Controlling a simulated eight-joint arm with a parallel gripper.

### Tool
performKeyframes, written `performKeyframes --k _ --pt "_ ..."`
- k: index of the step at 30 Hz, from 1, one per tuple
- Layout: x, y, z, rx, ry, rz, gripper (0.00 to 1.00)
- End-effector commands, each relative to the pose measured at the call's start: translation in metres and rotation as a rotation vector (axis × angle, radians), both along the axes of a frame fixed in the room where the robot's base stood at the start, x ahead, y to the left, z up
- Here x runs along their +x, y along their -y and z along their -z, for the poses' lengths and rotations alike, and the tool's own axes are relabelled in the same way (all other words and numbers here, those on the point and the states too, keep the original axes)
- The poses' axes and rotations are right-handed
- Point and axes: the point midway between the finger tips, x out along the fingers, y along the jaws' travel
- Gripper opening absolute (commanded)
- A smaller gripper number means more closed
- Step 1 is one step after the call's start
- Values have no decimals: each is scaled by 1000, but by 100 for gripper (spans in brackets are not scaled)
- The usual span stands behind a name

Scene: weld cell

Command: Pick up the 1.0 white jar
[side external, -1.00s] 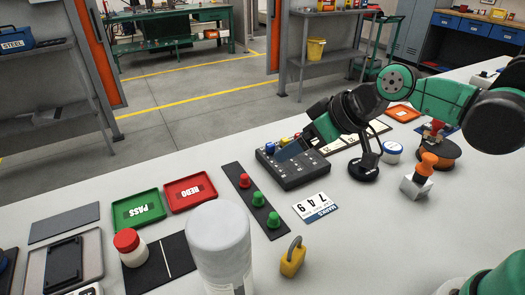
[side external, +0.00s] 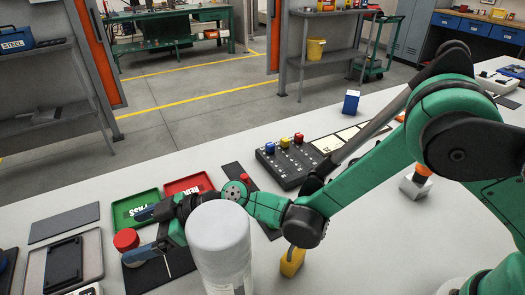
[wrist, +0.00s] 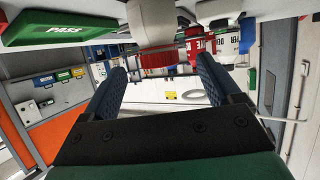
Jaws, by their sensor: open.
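The white jar with a red lid (side external: 126,239) stands on a black pad at the lower left of the side view. Its white body is mostly hidden there by a finger. My gripper (side external: 146,233) is open with its blue fingers level, at lid height, one on each side of the jar. In the wrist view the scene is upside down: the jar's white body (wrist: 152,20) and ribbed red lid (wrist: 160,61) show between and beyond the fingertips of my gripper (wrist: 160,78). I cannot tell whether either finger touches it. I can read no 1.0 label.
A tall white cylinder (side external: 218,245) stands close in front of my wrist. The green PASS tray (side external: 128,204) and red tray (side external: 190,184) lie just behind my gripper. A yellow padlock (side external: 291,262) is at front centre.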

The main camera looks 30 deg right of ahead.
Motion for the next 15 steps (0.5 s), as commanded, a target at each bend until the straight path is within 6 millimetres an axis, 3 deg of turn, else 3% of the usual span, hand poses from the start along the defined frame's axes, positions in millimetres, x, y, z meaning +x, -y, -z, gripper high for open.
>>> performKeyframes --k 6,15 --pt "9 -24 11 -1 0 -1 84" --pt "12 -30 13 -1 -1 2 84"
